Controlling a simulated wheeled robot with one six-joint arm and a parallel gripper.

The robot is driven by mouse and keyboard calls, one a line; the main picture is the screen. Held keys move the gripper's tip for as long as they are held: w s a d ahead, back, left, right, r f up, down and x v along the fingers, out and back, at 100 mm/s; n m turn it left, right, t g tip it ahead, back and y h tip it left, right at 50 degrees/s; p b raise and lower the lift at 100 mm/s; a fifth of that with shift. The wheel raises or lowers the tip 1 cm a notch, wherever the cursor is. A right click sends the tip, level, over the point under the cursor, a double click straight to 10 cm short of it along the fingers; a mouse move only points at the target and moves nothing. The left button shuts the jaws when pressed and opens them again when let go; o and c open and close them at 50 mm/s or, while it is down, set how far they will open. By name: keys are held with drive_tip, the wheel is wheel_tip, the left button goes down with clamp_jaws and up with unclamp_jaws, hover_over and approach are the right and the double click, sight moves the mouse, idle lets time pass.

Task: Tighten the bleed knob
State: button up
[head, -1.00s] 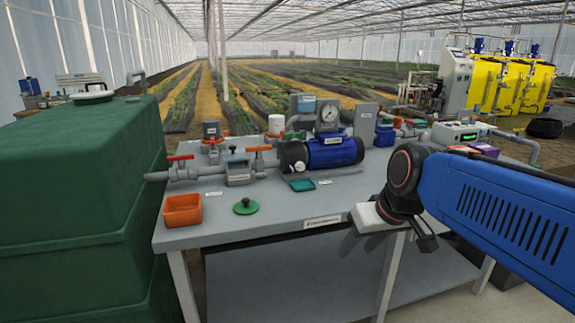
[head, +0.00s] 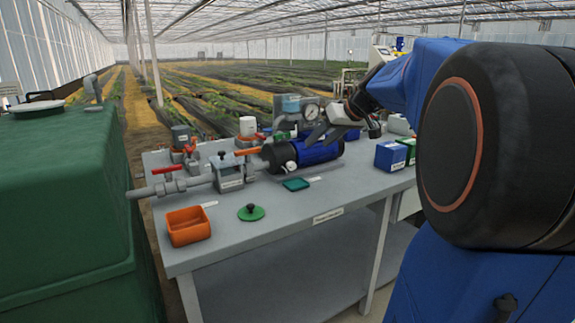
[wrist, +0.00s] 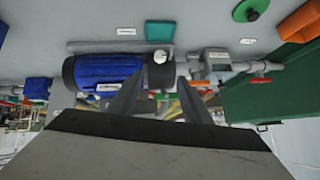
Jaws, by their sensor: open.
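The blue pump (head: 318,153) with a black end lies on the grey bench. A small pale round knob (head: 290,166) sits low on its near side by the black end; I take it to be the bleed knob. In the wrist view, which looks upside down, the knob (wrist: 160,57) shows beside the blue pump body (wrist: 100,72). My gripper (head: 310,137) is open and empty, above and behind the pump in the head view. In the wrist view the fingers of my gripper (wrist: 161,80) point toward the knob, which appears between their tips. No contact is visible.
Grey pipework with a red-handled valve (head: 168,170) and a filter body (head: 230,172) runs left of the pump. An orange bin (head: 188,226), a green disc with black knob (head: 251,212) and a teal tray (head: 295,184) lie in front. A green tank (head: 65,200) stands left.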

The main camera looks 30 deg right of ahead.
sight(294, 164)
drive_tip(key=x, duration=1.6)
drive_tip(key=shift+w+f, duration=0.2)
drive_tip(key=shift+f, duration=0.05)
drive_tip(key=c, duration=1)
